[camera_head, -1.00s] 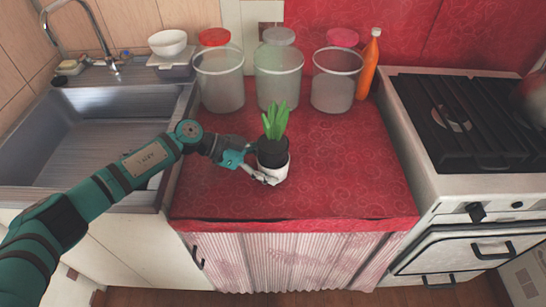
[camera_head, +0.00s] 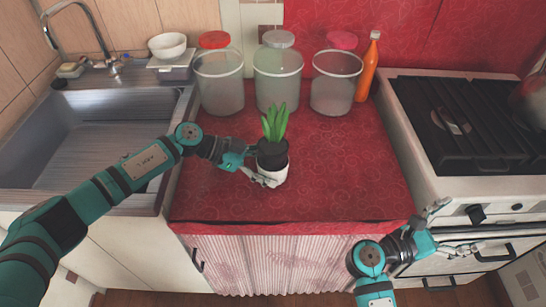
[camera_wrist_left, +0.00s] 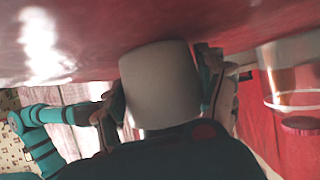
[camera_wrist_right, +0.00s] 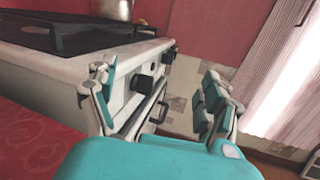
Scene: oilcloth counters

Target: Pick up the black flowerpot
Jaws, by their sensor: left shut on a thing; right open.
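The flowerpot (camera_head: 272,154) has a black upper part and a white lower part, with a green leafy plant (camera_head: 275,121) in it. It is upright at the middle of the red counter; I cannot tell whether its base touches the cloth. My left gripper (camera_head: 262,174) reaches it from the left and is shut around its white part. In the left wrist view the pale pot wall (camera_wrist_left: 160,85) sits between the fingers. My right gripper (camera_head: 455,228) is open and empty, in front of the stove's front; it also shows in the right wrist view (camera_wrist_right: 157,105).
Three clear lidded jars (camera_head: 277,78) and an orange bottle (camera_head: 368,70) stand at the back of the red counter (camera_head: 350,170). A sink (camera_head: 90,130) is on the left and a stove (camera_head: 455,135) on the right. The counter right of the pot is clear.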

